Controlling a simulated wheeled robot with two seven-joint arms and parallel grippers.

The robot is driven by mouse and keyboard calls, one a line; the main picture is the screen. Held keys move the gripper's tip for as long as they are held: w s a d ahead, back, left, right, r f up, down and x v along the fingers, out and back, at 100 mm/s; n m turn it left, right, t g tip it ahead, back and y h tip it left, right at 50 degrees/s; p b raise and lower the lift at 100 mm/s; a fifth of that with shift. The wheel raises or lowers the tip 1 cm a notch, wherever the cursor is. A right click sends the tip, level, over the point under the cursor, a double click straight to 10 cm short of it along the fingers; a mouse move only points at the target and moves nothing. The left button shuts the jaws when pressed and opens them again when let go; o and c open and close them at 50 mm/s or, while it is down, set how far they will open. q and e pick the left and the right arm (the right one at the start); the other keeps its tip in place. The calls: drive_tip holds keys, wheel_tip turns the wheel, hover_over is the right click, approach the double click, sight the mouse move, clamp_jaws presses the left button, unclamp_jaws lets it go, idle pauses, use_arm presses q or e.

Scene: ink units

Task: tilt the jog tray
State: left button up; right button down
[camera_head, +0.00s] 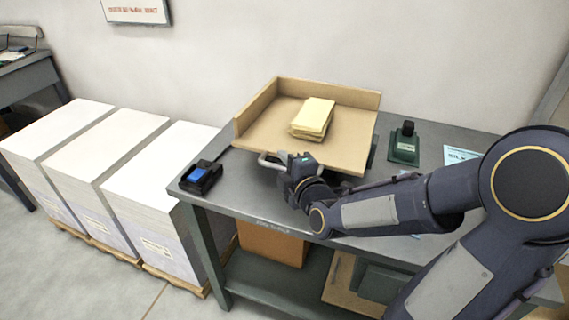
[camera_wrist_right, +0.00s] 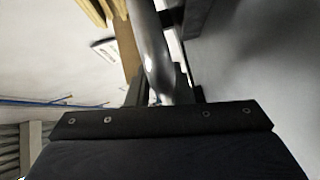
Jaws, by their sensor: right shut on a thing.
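The jog tray (camera_head: 345,154) is a tan open tray with raised walls at its back and left. It sits tilted above the grey table in the head view. A stack of yellow paper (camera_head: 313,117) lies on it towards the back. A grey bar handle (camera_head: 268,161) shows at its front left edge. My right gripper (camera_head: 290,166) is at that front edge, shut on the handle. In the right wrist view the grey handle (camera_wrist_right: 152,50) runs up from between the jaws, and the tray's tan edge shows at the top. My left gripper is not in view.
A black device with a blue screen (camera_head: 200,176) lies at the table's left corner. A green block with a black knob (camera_head: 405,143) and a light blue sheet (camera_head: 460,157) are to the right. White paper stacks on pallets (camera_head: 165,165) stand left of the table (camera_head: 236,190).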

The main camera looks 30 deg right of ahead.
drive_tip(key=r+p, duration=0.2)
drive_tip(key=r+g+p, duration=0.1)
drive_tip(key=shift+w+d+r+m+p, duration=0.15)
drive_tip(key=shift+d+r+m+p, duration=0.05)
drive_tip(key=shift+r+m+p, duration=0.2)
drive_tip(key=c, duration=1.6)
unclamp_jaws()
drive_tip(key=shift+c, duration=0.2)
drive_tip(key=shift+o, duration=0.7)
drive_tip(key=shift+d, duration=0.1)
